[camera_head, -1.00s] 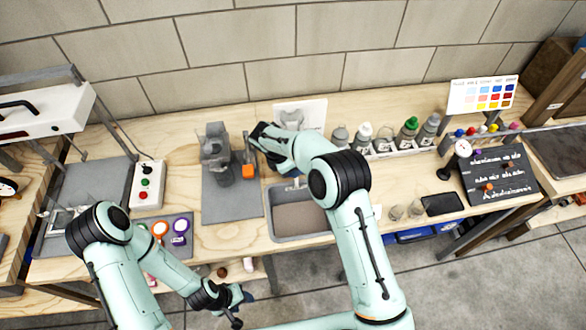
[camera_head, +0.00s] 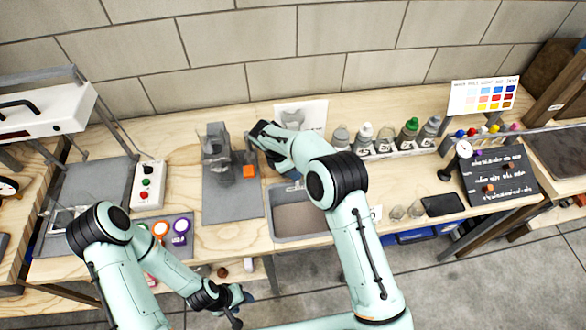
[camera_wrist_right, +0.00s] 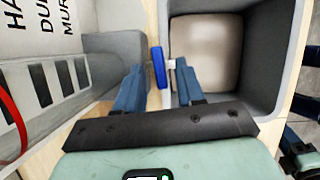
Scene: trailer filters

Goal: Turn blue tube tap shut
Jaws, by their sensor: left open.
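The blue tap handle (camera_wrist_right: 158,68) shows in the right wrist view as an upright blue bar with a short pale stem on its right, beside the sink's rim. My right gripper (camera_wrist_right: 160,66) has its two blue fingers apart, one on each side of the handle, with a gap visible on both sides. In the head view my right gripper (camera_head: 260,134) is over the back of the bench behind the sink, and the arm hides the tap there. My left gripper (camera_head: 238,302) is open and empty, low in front of the bench.
The grey sink (camera_head: 273,228) lies below my right forearm. Several bottles (camera_head: 411,130) stand in a rack to the right. A brick wall (camera_head: 345,35) closes the back.

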